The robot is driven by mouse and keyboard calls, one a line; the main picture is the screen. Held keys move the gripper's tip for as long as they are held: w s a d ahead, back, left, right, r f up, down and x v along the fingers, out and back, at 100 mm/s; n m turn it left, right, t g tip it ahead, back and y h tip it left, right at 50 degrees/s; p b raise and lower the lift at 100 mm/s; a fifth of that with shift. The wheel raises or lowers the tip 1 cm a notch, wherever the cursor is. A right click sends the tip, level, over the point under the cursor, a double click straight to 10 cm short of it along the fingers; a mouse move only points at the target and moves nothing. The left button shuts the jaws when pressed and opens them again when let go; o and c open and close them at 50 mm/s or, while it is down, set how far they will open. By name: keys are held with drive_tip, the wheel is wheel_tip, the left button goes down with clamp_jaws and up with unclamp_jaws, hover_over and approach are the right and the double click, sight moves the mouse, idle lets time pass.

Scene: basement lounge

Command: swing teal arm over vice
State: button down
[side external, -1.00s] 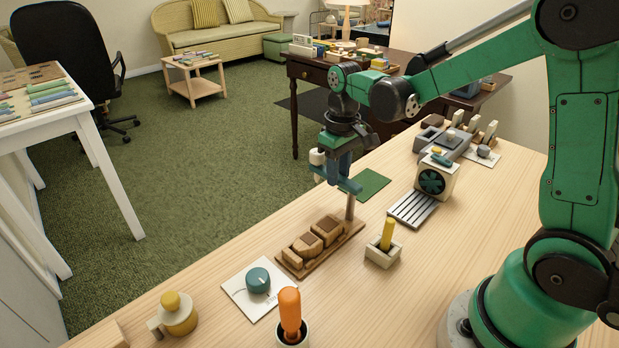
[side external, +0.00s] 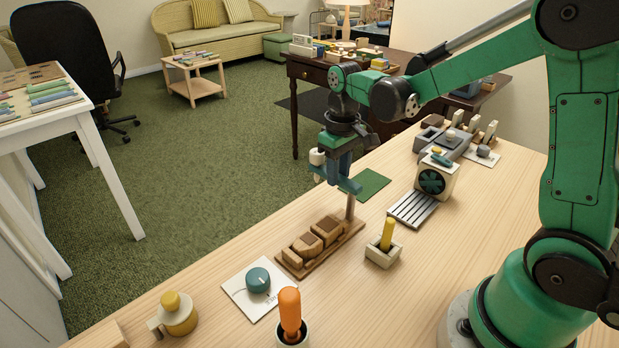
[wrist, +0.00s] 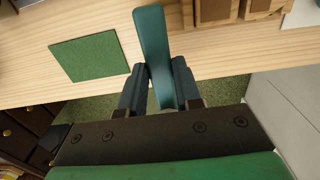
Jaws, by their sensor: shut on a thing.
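The teal arm (side external: 347,186) sits on top of an upright post (side external: 350,206), raised above the table. My gripper (side external: 340,172) is shut on the teal arm from above. In the wrist view the teal arm (wrist: 154,45) runs up out from between the two fingers (wrist: 162,88). A pale knob (side external: 317,157) shows beside the gripper; what it joins is partly hidden. The wooden vice (side external: 309,245), with several blocks, lies on a brown board at the foot of the post. The teal arm's far end is hard to make out behind the fingers.
A green mat (side external: 372,185) lies behind the post. A small holder (side external: 383,252) with a yellow peg stands to the right. A teal dial (side external: 258,280) on a white plate and an orange-handled tool (side external: 290,310) are in front. A fan box (side external: 437,180) is at right.

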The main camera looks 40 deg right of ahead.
drive_tip(key=shift+a+n, duration=0.1)
drive_tip(key=shift+n, duration=0.2)
drive_tip(key=n, duration=0.3)
drive_tip(key=a+n, duration=0.1)
drive_tip(key=n, duration=0.2)
drive_tip(key=s+a+n, duration=0.1)
drive_tip(key=n, duration=0.2)
drive_tip(key=shift+a, duration=0.2)
drive_tip(key=n, duration=0.1)
drive_tip(key=s+n, duration=0.1)
drive_tip(key=n, duration=0.2)
drive_tip(key=shift+s+a, duration=0.15)
drive_tip(key=shift+a, duration=0.15)
drive_tip(key=shift+s+a+n, duration=0.1)
drive_tip(key=shift+s+n, duration=0.2)
drive_tip(key=shift+n, duration=0.75)
drive_tip(key=shift+s+n, duration=0.25)
drive_tip(key=shift+n, duration=0.8)
drive_tip(key=c, duration=0.6)
unclamp_jaws()
